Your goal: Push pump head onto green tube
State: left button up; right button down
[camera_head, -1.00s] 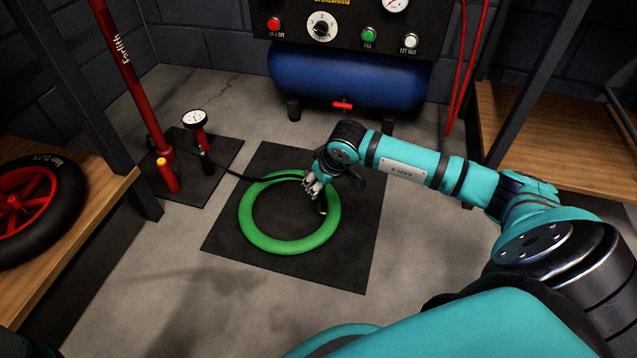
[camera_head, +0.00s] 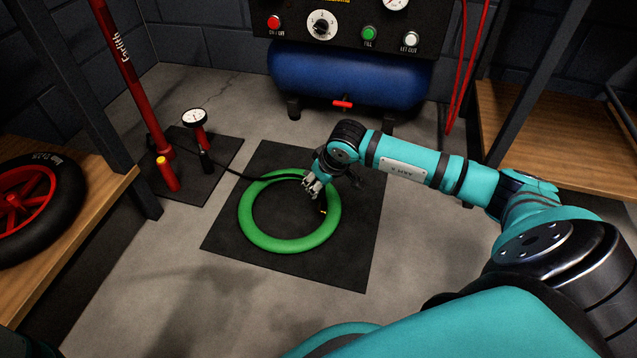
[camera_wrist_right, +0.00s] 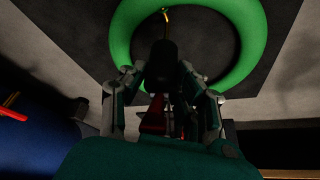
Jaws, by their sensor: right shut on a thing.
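The green tube (camera_head: 262,237) lies flat as a ring on the black mat (camera_head: 345,268). Its brass valve (camera_head: 323,211) sticks inward from the ring's right side and also shows in the right wrist view (camera_wrist_right: 166,17). My right gripper (camera_head: 313,188) is over the ring's upper right part. In the right wrist view my right gripper (camera_wrist_right: 163,88) is shut on the black pump head (camera_wrist_right: 161,64). The pump head's front end points toward the valve; whether they touch is hard to tell. My left gripper is not in view.
A black hose (camera_head: 236,176) runs from the red floor pump (camera_head: 130,85) and its gauge (camera_head: 196,118) to my right gripper. A blue compressor tank (camera_head: 345,75) stands behind the mat. Wooden shelves (camera_head: 555,145) flank both sides; a wheel (camera_head: 35,205) lies on the left one.

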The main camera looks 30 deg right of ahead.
jog(key=shift+f+b, duration=0.55)
jog(key=shift+f, duration=0.2)
jog(key=shift+f, duration=0.6)
jog(key=c, duration=0.9)
grip_release()
jog(key=v, duration=1.2)
